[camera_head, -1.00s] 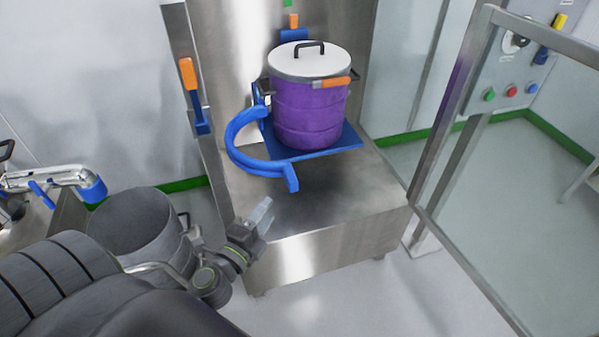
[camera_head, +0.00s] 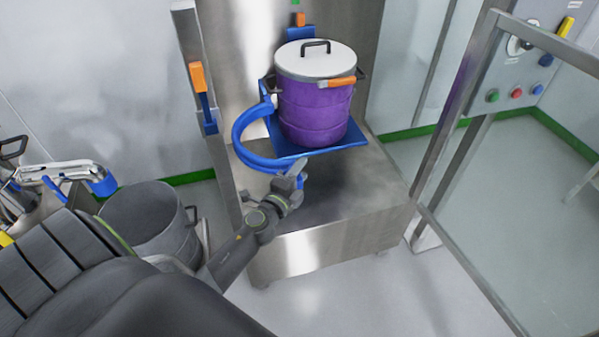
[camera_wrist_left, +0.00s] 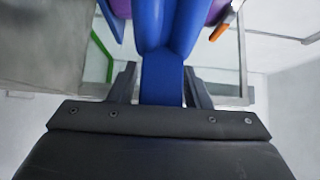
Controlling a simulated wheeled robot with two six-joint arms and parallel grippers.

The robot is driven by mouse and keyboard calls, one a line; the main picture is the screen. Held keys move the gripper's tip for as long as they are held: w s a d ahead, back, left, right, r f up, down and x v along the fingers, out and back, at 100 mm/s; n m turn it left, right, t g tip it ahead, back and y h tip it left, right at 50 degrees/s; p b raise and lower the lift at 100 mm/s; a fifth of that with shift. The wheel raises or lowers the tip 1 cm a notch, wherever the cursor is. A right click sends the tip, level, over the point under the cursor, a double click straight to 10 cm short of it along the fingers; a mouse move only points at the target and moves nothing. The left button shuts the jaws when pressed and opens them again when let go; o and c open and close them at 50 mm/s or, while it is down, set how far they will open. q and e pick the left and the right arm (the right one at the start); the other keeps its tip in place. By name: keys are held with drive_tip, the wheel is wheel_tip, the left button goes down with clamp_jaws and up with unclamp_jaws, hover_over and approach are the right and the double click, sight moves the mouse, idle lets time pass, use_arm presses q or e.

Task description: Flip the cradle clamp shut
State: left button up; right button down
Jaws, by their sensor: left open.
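The cradle clamp (camera_head: 239,134) is a curved blue arm that swings out to the left of the purple drum (camera_head: 312,110), standing open. The drum has a white lid and sits upright on a blue cradle plate (camera_head: 345,139). My left gripper (camera_head: 298,172) is at the clamp's free end, partly covering it. In the left wrist view the blue clamp end (camera_wrist_left: 161,80) lies between the two dark fingers of my left gripper (camera_wrist_left: 160,90), which is open around it. Contact cannot be told. My right gripper is not in view.
A steel cabinet base (camera_head: 330,240) carries the cradle. A grey bin (camera_head: 145,222) stands at the lower left. A metal-framed clear panel (camera_head: 470,140) is at the right. An orange-handled blue lever (camera_head: 199,85) is on the left post.

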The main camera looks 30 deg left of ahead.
use_arm(q)
clamp_jaws()
idle(0.5)
